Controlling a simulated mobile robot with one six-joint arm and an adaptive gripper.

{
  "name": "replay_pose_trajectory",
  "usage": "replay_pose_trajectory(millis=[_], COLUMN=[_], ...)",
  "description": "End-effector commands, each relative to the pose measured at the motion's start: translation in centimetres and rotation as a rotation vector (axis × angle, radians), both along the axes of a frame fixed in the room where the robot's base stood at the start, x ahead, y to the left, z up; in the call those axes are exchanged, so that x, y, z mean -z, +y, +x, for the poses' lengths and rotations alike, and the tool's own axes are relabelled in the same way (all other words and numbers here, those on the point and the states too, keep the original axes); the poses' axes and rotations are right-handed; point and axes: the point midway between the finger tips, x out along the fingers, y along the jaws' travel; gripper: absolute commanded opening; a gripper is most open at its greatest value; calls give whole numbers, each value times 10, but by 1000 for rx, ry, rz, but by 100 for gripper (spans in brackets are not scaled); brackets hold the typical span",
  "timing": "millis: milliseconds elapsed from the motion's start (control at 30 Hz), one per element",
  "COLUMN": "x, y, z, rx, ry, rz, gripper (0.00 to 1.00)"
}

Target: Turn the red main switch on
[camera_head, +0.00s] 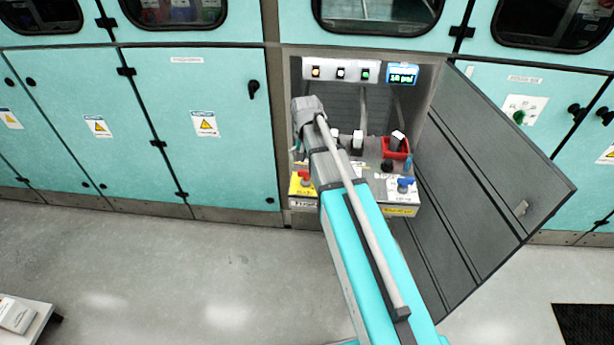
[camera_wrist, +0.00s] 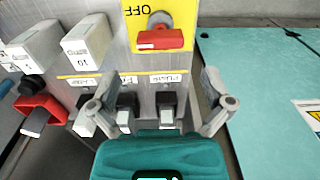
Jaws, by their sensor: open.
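The red main switch (camera_head: 305,176) sits on a yellow plate at the lower left of the open cabinet. In the wrist view the red switch (camera_wrist: 160,38) lies crosswise on its round grey mount at the top, with "OFF" lettered beside it on the yellow plate (camera_wrist: 185,14). My gripper (camera_wrist: 161,106) is open, its two fingers apart at left and right. No finger appears to touch the switch. White and dark fuse levers (camera_wrist: 166,107) show between the fingers. In the head view my arm largely hides the gripper.
The grey cabinet door (camera_head: 490,180) stands open at the right. A blue switch (camera_head: 404,184) and a red-framed switch (camera_head: 396,147) are at the panel's right. An indicator strip (camera_head: 340,71) and lit display (camera_head: 402,75) are above. The floor (camera_head: 200,280) at left is mostly clear.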

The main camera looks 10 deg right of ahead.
Motion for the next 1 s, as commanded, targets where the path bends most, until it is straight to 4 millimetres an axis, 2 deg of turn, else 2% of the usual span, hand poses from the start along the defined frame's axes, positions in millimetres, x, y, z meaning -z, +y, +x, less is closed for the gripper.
replay_pose_trajectory(millis=[33, 600, 1000], x=[8, 50, 63], y=[0, -1, -1], z=[0, 0, 0], rx=[0, 1, 1], ry=[0, 0, 0], rz=[0, 0, 0], gripper=[100, 100, 100])
